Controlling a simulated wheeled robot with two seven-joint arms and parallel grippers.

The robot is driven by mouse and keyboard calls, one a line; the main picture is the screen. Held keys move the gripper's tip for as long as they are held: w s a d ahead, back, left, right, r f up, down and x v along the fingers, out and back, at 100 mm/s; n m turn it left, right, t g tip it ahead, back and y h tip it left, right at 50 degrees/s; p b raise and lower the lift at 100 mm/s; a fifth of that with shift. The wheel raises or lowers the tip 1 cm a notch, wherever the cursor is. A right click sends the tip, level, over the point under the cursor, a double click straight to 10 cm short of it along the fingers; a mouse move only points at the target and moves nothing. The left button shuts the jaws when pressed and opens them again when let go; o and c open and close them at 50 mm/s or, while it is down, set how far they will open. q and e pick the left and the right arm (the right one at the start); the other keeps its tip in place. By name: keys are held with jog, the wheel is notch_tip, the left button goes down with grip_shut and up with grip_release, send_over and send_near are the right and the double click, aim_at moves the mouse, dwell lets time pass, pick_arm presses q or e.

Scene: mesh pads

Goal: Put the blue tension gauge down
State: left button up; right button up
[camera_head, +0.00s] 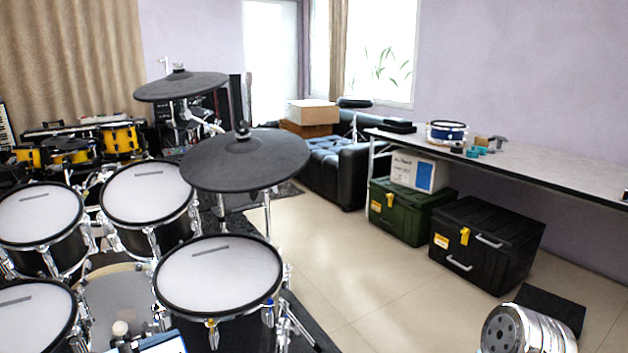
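I cannot make out the blue tension gauge for certain. A small blue piece (268,311) shows at the right rim of the nearest drum (218,276), too small to identify. A blue and white flat object (162,343) is cut off by the bottom edge. A blue round drum-like object with a pale top (447,134) stands on the long table (560,165), with small teal items (474,152) beside it. Neither of my grippers can be seen, so what they hold is hidden.
Black cymbal pads (245,162) on stands rise over the drum kit at left. A green case (408,213) and a black case (485,247) sit under the table. The middle floor is clear.

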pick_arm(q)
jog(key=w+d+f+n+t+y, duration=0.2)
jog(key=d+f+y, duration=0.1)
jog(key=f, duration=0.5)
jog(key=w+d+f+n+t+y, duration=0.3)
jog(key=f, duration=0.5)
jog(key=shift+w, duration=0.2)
